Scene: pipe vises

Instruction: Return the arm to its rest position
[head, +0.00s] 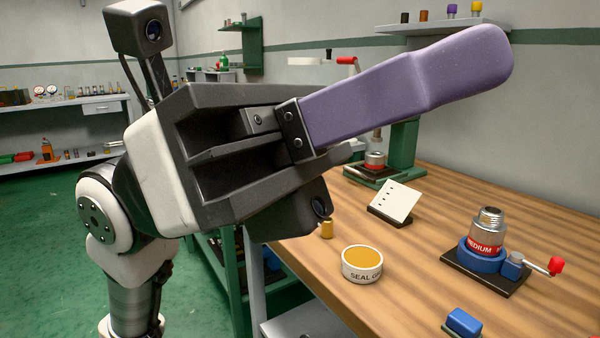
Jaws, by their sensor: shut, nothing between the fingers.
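My gripper (480,58) is raised in the middle of the head view, its long purple fingers pointing up and to the right. The fingers look like one block, shut with nothing held. The gripper is in the air in front of and above the left part of the wooden workbench (440,200), apart from the things on it. My arm comes up from the lower left. The gripper hides part of the back wall and the bench's far left end.
A vise (483,262) holds a metal fitting (487,232) with a red label at the right. A seal tin (362,264), a small brass piece (327,229), a white card (396,201) and a blue block (463,322) are on the bench. A green press (403,150) stands behind.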

